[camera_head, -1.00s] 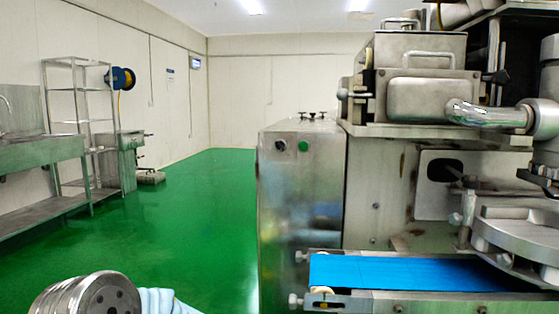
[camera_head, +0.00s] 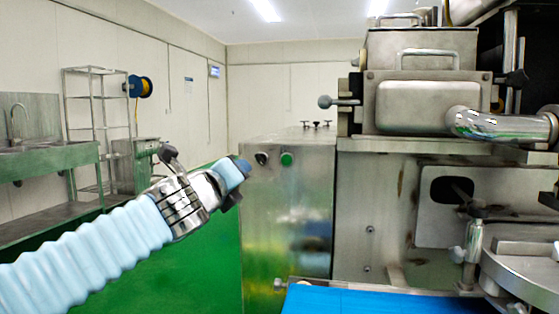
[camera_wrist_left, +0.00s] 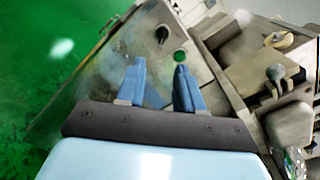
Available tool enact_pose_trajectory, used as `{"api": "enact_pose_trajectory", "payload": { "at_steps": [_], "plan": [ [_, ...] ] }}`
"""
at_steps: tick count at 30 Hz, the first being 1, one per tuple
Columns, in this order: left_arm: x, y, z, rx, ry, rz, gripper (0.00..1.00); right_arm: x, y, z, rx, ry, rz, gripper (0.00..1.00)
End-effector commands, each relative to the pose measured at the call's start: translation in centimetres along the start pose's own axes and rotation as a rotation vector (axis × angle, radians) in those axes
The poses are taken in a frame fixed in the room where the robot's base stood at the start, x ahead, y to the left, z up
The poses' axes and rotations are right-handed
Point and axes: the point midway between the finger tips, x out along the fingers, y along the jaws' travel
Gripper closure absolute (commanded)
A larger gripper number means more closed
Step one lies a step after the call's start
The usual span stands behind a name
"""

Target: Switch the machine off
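The encrusting machine (camera_head: 420,190) fills the right side of the head view. Its steel cabinet front (camera_head: 290,220) carries a dark knob (camera_head: 262,158) and a round green button (camera_head: 287,159) side by side near the top. Both show in the left wrist view too, the knob (camera_wrist_left: 162,34) and the green button (camera_wrist_left: 180,56), just beyond my fingertips. My left gripper (camera_head: 240,172) is raised just left of the cabinet. In the left wrist view its two blue fingers (camera_wrist_left: 161,68) are apart with nothing between them. My right gripper is not in view.
A blue conveyor belt (camera_head: 370,301) sticks out low on the machine. Small black knobs (camera_head: 317,125) stand on the cabinet top. A sink bench (camera_head: 40,165) and a metal rack (camera_head: 95,100) stand along the left wall. The green floor between is clear.

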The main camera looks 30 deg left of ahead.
Motion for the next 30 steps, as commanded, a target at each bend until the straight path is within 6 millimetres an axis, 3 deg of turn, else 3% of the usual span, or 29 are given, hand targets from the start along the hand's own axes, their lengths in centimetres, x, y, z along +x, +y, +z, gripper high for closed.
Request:
{"api": "enact_pose_trajectory", "payload": {
  "at_steps": [5, 15, 21, 30],
  "plan": [
    [1.4, -0.1, 0.3, 0.008, -0.006, 0.0, 0.64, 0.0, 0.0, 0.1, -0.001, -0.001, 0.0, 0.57],
    [9.1, -0.1, 0.2, 0.005, -0.003, 0.0, 0.64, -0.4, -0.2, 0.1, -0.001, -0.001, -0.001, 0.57],
    [12.3, -0.2, 0.3, 0.005, -0.004, -0.001, 0.64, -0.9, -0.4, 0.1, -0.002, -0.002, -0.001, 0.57],
    [13.7, -0.1, 0.3, 0.005, -0.005, -0.001, 0.64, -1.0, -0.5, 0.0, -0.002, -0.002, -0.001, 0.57]
  ]
}}
